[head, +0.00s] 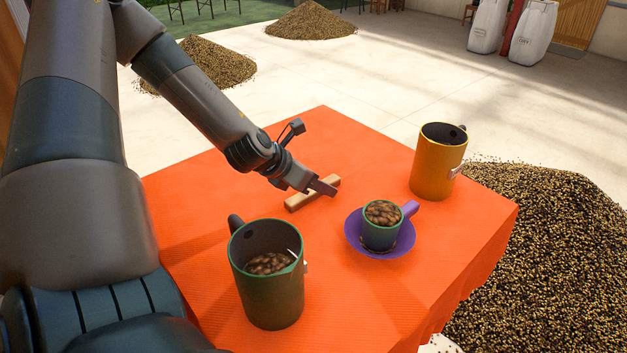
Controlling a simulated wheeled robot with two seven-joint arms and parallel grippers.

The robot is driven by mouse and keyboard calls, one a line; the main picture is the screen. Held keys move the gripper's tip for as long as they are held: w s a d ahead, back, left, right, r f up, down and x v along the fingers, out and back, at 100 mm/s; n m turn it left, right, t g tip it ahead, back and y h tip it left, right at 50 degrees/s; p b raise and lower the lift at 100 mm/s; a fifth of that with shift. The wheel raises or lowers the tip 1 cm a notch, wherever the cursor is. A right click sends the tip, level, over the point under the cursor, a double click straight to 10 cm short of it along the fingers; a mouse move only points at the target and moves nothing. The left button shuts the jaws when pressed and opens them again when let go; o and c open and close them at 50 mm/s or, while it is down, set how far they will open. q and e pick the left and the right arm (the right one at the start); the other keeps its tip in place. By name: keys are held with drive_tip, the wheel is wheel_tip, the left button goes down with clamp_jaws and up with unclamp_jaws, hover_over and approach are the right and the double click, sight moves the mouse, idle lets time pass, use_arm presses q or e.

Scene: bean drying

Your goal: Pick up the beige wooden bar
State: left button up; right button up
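The beige wooden bar (296,204) lies on the orange cloth of the table, left of the purple saucer. My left gripper (322,187) is over the bar, its fingers crossing the bar's middle and hiding part of it. The bar's two ends show on either side of the fingers. I cannot tell from this angle whether the fingers are open or shut, or whether they touch the bar. My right gripper is not in view.
A dark green mug (268,300) with beans stands at the front. A small green cup (381,236) of beans sits on the purple saucer (353,238). A yellow mug (433,175) stands at the right. The cloth's far corner (325,125) is clear. Bean piles lie on the floor.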

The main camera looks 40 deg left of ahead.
use_arm(q)
clamp_jaws()
drive_tip(key=shift+r, duration=0.2)
idle(0.3)
drive_tip(key=shift+r+b, duration=0.3)
drive_tip(key=shift+r, duration=0.55)
wheel_tip(320, 180, up, 8)
drive_tip(key=b, duration=0.2)
drive_tip(key=shift+d, duration=0.1)
